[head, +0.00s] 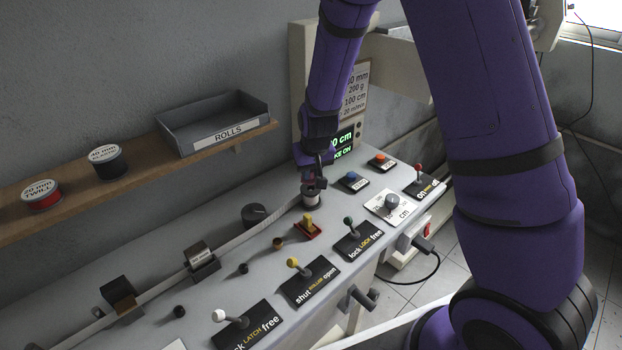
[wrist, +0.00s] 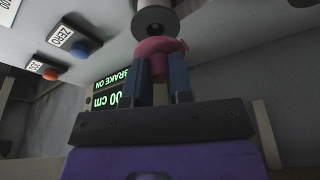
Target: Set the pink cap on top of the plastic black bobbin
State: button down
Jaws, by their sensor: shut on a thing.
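The pink cap (wrist: 160,47) is between the blue-grey fingertips of my gripper (wrist: 159,70) in the wrist view, and the gripper is shut on it. The black bobbin (wrist: 155,30), with a pale wound roll, is right beside the cap at the top of that view. The cap overlaps the bobbin's edge there, and I cannot tell whether they touch. In the head view my gripper (head: 314,172) is just above the bobbin (head: 313,196) at the far end of the white tape. The cap cannot be made out clearly there.
A blue button (head: 351,177), an orange button (head: 380,158) and a red lever (head: 419,169) are right of the bobbin. A black knob (head: 254,214) and a yellow-and-red switch (head: 309,226) are nearby. A shelf (head: 130,178) holds spools and a grey ROLLS tray (head: 213,128).

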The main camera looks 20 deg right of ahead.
aim_at(311, 180)
jog(key=shift+w+d, duration=0.25)
jog(key=shift+w, duration=0.3)
jog(key=shift+s+f, duration=0.1)
jog(key=shift+f, duration=1.7)
jog(key=shift+f, duration=0.3)
jog(key=c, duration=1)
grip_release()
